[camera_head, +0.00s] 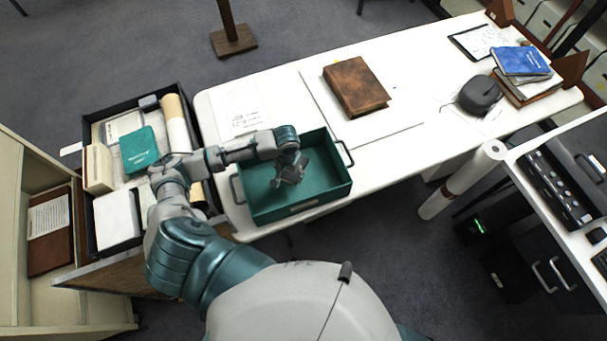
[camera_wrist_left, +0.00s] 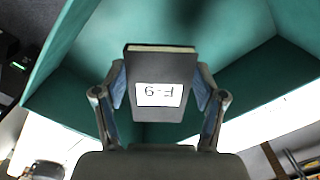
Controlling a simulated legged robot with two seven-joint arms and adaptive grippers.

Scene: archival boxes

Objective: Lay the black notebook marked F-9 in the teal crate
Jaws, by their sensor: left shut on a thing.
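The black notebook (camera_wrist_left: 160,68) shows in the left wrist view with its white F-9 label upside down. My left gripper (camera_wrist_left: 160,88) is shut on it, one finger on each side. In the head view my left gripper (camera_head: 290,172) reaches over the teal crate (camera_head: 330,187) on the white table, and the notebook is dark and small below the wrist, mostly hidden by the gripper. The teal walls surround the notebook in the left wrist view. I cannot tell whether it touches the crate floor. My right gripper is not in view.
A brown leather book (camera_head: 355,86) lies behind the crate on the table. A dark bin (camera_head: 88,122) with papers, a roll and a teal book (camera_head: 139,150) stands at the left. A blue book (camera_head: 521,61) and a dark rounded object (camera_head: 479,94) are at the far right.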

